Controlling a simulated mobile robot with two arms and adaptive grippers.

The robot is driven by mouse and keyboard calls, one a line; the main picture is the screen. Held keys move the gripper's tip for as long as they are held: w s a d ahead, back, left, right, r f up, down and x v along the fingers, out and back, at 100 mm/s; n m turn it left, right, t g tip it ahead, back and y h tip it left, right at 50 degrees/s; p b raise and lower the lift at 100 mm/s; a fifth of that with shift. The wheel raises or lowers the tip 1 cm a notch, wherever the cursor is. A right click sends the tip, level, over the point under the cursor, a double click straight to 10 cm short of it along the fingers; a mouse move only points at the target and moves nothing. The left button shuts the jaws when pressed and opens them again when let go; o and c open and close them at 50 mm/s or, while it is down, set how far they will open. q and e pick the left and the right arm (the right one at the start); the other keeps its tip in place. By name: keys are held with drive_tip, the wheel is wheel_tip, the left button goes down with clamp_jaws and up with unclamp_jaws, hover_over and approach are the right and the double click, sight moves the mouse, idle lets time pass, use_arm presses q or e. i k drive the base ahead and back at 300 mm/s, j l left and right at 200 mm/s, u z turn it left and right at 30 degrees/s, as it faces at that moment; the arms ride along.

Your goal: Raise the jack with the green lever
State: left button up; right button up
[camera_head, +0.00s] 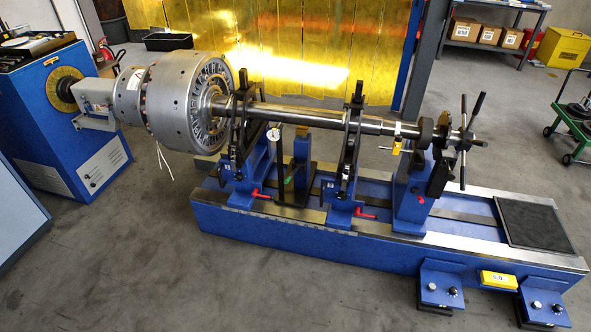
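The green lever (289,180) is a small bright handle low between the two roller pedestals of the blue balancing machine. The jack appears to be the narrow blue post (301,151) in a dark frame, standing below the shaft (320,118) next to the lever. Its top looks to be below the shaft, but I cannot tell the exact gap. The shaft runs from the large grey rotor drum (188,102) at left to a spoked handwheel (465,139) at right. Neither of my grippers is in view.
Red levers (365,215) stick out at the pedestal feet. The blue machine bed (290,233) stands between the open grey floor (150,270) in front and a yellow curtain (300,45) behind. A blue drive cabinet (45,115) is at left, a green cart (575,130) at right.

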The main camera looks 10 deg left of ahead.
sight(298, 166)
drive_tip(key=i+j, duration=0.2)
drive_tip(key=i, duration=0.45)
drive_tip(key=i+j, duration=0.15)
drive_tip(key=i, duration=0.55)
drive_tip(key=k+j+u, duration=0.05)
